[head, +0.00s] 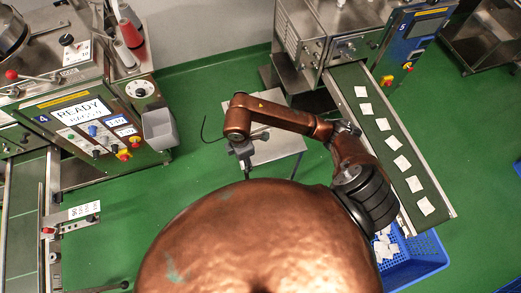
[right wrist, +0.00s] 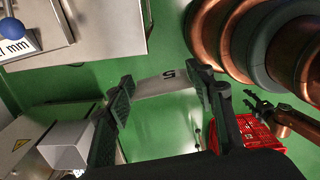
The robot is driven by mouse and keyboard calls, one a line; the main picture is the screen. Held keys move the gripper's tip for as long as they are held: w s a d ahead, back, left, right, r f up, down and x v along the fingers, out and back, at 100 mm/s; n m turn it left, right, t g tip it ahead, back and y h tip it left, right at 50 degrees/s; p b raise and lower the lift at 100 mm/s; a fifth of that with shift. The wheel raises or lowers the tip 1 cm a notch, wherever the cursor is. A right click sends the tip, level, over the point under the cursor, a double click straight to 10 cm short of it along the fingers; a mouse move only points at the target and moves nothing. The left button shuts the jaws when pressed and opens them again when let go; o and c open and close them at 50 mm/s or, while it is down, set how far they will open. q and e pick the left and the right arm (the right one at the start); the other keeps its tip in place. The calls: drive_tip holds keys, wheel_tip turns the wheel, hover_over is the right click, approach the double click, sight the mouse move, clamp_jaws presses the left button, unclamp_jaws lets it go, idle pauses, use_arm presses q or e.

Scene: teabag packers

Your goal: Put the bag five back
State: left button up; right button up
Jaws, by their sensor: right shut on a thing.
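My right gripper (head: 245,158) is at the end of the copper arm, above the floor beside a small steel table. In the right wrist view, the right gripper (right wrist: 163,98) is shut on a flat grey bag marked 5 (right wrist: 165,84), with one finger at each side. In the head view I cannot make the bag out under the gripper. My left gripper (right wrist: 262,104) shows small at the right of the right wrist view, its dark fingers apart with nothing visible between them. It is not in the head view.
Machine 4 (head: 75,118) with a grey bin (head: 159,128) stands left. Machine 5 (head: 345,42) has a belt (head: 374,134) of white teabags ending over a blue crate (head: 428,262). A red crate (right wrist: 258,142) is near my left gripper.

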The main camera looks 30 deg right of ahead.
drive_tip(key=shift+f+m, duration=0.25)
drive_tip(key=shift+m, duration=0.65)
drive_tip(key=w+d+f, duration=0.2)
drive_tip(key=d+f, duration=0.1)
drive_tip(key=w+d+f, duration=0.2)
drive_tip(key=d, duration=0.2)
drive_tip(key=w+d+f+b, duration=0.1)
drive_tip(key=w+d+f, duration=0.1)
drive_tip(key=d+f, duration=0.1)
drive_tip(key=shift+d+f, duration=0.3)
drive_tip(key=shift+d, duration=0.35)
drive_tip(key=shift+w+d+f, duration=0.15)
drive_tip(key=shift+d+f, duration=0.1)
drive_tip(key=shift+f, duration=0.1)
drive_tip(key=shift+w+d+f, duration=0.1)
drive_tip(key=shift+f, duration=0.8)
drive_tip(key=shift+w+d+f, duration=0.1)
drive_tip(key=shift+f, duration=0.8)
drive_tip(key=shift+s, duration=0.1)
drive_tip(key=shift+f, duration=0.2)
drive_tip(key=o, duration=0.7)
drive_tip(key=shift+r, duration=0.15)
